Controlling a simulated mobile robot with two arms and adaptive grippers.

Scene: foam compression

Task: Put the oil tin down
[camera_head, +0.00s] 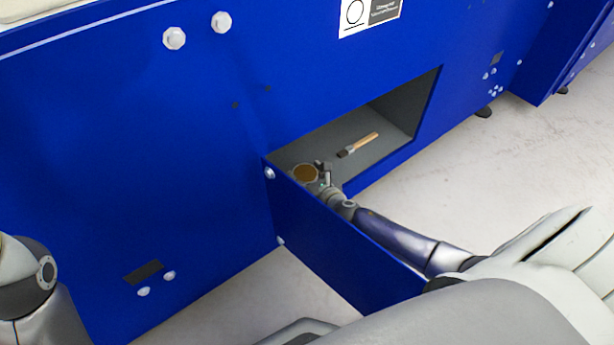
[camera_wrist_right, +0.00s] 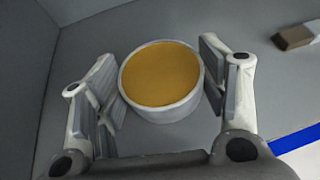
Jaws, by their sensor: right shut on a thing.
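The oil tin is a round, pale grey tin with amber oil inside. It shows in the right wrist view (camera_wrist_right: 163,78) between the two fingers, and in the head view (camera_head: 305,174) just inside the opening of the blue machine's compartment (camera_head: 408,103). My right gripper (camera_head: 321,172) reaches in over the open blue door and is shut on the tin, with a finger on each side in the right wrist view (camera_wrist_right: 160,85). The tin looks upright. Whether its base touches the compartment floor cannot be told. My left gripper is out of view.
A brush (camera_head: 358,145) with a wooden handle lies on the compartment floor, right of the tin. The open door (camera_head: 335,240) stands out from the opening's left edge, beside my right arm. Floor around the brush is clear.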

